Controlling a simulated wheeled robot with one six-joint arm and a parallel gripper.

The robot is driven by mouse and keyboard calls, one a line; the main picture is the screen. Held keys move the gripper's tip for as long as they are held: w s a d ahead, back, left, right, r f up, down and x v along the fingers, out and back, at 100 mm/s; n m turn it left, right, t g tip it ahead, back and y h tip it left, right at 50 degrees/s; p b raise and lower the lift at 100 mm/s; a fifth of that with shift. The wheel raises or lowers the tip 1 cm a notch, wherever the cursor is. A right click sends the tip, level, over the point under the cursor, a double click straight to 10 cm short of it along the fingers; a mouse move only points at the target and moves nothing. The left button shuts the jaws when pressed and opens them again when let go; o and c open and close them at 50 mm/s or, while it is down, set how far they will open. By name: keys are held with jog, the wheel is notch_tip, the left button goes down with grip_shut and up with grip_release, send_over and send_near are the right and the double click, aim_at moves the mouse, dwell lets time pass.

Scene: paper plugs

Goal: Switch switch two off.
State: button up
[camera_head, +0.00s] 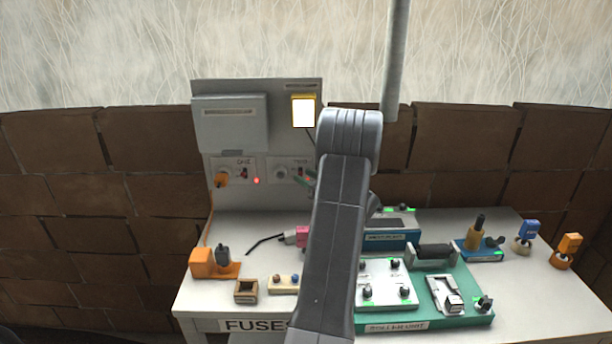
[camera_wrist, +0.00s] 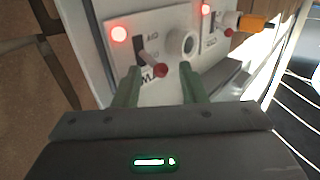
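In the head view my gripper (camera_head: 305,180) is at the panel, mostly covered by my arm.
Switch one (camera_head: 244,173) is left of switch two, with an orange plug (camera_head: 221,180) and a lit red light (camera_head: 256,181). A yellow-framed white note (camera_head: 303,111) is above. The table holds a pink plug (camera_head: 301,237), an orange block (camera_head: 203,263) and a green tray (camera_head: 470,317).

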jog(key=shift+w+a, duration=0.1)
jog(key=shift+a, duration=0.05)
grip_shut()
jog(key=f+n+t+y+b, duration=0.1)
jog(key=n+b, duration=0.1)
jog(key=b, duration=0.6)
jog(key=shift+f, duration=0.3)
jog(key=shift+y+b, duration=0.3)
jog(key=shift+b, duration=0.05)
jog(key=shift+r, duration=0.15)
